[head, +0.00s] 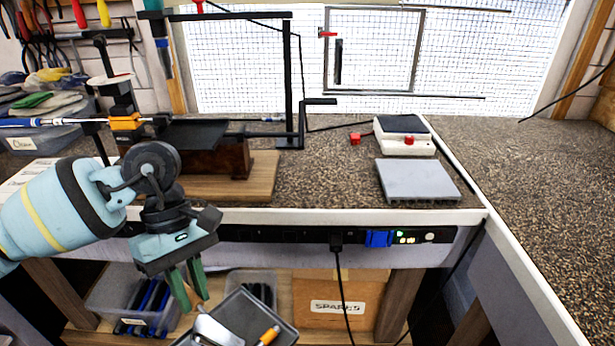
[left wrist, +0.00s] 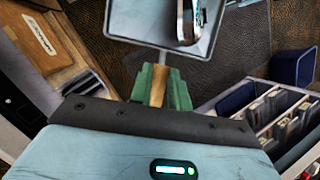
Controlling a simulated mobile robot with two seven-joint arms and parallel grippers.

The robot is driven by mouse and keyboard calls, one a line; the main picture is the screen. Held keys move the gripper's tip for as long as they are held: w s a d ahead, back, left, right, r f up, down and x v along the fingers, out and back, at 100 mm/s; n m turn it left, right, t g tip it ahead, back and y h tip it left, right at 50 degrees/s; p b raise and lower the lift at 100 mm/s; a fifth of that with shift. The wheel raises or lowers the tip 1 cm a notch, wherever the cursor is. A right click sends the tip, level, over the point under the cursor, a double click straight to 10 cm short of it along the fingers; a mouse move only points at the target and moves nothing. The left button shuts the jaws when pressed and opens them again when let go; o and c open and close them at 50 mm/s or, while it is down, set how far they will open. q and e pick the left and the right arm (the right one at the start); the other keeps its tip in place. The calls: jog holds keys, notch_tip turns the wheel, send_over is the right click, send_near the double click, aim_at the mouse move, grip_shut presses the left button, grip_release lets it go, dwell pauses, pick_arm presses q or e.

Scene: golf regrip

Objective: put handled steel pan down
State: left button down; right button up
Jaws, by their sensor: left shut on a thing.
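My left gripper (head: 194,296) points downward in front of the bench's front edge. In the left wrist view my left gripper (left wrist: 160,80) has its green fingers shut on the brown handle of the handled steel pan (left wrist: 133,17). In the head view the square grey pan (head: 248,308) hangs low, below the benchtop level, cut off by the bottom edge. A shiny metal piece (head: 214,328) and an orange-handled tool (head: 268,336) show in or over the pan. The pan's handle is hidden in the head view. My right gripper is not in view.
The speckled benchtop (head: 325,190) has clear room in the middle. A grey flat plate (head: 417,181) and a white box with a dark top (head: 404,138) sit right of it. A wooden-based fixture (head: 262,172) stands left. Bins and a cardboard box (head: 340,290) sit below.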

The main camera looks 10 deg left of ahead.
aim_at(200, 301)
pick_arm(q)
jog(key=f+m+y, duration=0.1)
jog(key=m, duration=0.1)
jog(key=s+d+f+m+y, duration=0.1)
jog(key=m, duration=0.2)
jog(key=s+f+m+g+y, duration=0.1)
jog(key=m, duration=0.2)
jog(key=shift+d+f, duration=0.1)
jog(key=shift+d, duration=0.3)
jog(key=m, duration=0.1)
jog(key=f+m+y, duration=0.1)
jog(key=m, duration=0.1)
jog(key=s+f+m+y, duration=0.1)
jog(key=m, duration=0.1)
jog(key=shift+s+d+t, duration=0.1)
jog(key=shift+d+t, duration=0.15)
jog(key=shift+t, duration=0.05)
